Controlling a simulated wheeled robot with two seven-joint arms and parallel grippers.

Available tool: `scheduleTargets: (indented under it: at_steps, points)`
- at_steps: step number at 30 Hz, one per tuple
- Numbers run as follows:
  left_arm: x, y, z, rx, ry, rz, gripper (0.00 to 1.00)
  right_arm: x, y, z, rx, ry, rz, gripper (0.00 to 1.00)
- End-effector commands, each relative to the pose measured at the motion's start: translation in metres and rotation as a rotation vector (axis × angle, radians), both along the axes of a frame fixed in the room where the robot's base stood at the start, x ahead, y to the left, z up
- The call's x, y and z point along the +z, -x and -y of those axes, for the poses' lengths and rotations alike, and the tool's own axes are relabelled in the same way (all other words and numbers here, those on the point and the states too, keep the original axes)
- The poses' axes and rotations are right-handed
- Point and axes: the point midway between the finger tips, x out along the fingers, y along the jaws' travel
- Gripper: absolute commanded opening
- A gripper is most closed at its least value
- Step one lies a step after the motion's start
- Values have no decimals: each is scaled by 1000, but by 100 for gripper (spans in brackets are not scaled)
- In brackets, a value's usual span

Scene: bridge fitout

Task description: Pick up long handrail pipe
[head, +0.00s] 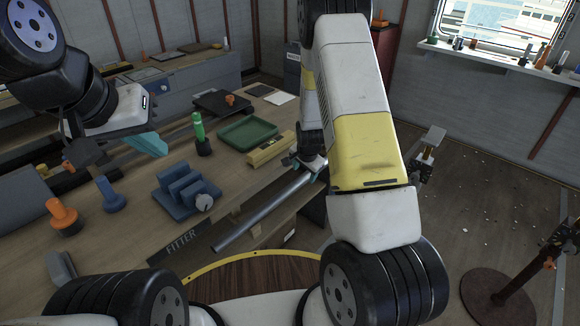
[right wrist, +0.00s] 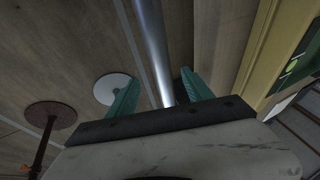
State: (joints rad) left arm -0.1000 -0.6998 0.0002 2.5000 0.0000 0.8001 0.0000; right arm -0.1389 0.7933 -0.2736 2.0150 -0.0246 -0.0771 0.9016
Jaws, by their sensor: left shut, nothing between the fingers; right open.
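The long handrail pipe (head: 262,212) is a grey metal tube lying slantwise along the front edge of the workbench. Its far end is hidden behind my right arm. My right gripper (head: 305,168) is at the pipe's far part, mostly covered by my forearm. In the right wrist view the pipe (right wrist: 152,45) runs between the two open teal fingers (right wrist: 160,82); I cannot tell if either finger touches it. My left gripper (head: 148,143) is shut and empty above the left of the bench, well away from the pipe.
On the bench (head: 130,225) stand a blue block fixture (head: 185,190), a green tray (head: 248,134), a yellow level-like bar (head: 270,149), a green-topped tool (head: 198,128) and orange (head: 63,215) and blue (head: 110,194) knobs. A round-based stand (head: 497,297) is on the floor at right.

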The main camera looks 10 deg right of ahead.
Motion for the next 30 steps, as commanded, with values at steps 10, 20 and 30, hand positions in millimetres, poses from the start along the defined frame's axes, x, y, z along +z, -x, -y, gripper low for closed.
scheduleTargets:
  at_steps: [10, 20, 30]
  points:
    - [0, 0, 0, 0, 0, 0, 0, -46, -16, -6, 1, 0, -3, 59]
    - [0, 0, 0, 0, 0, 0, 0, -53, -20, -6, 1, -1, -1, 59]
    - [0, 0, 0, 0, 0, 0, 0, -53, -20, -6, 1, -1, -1, 0]
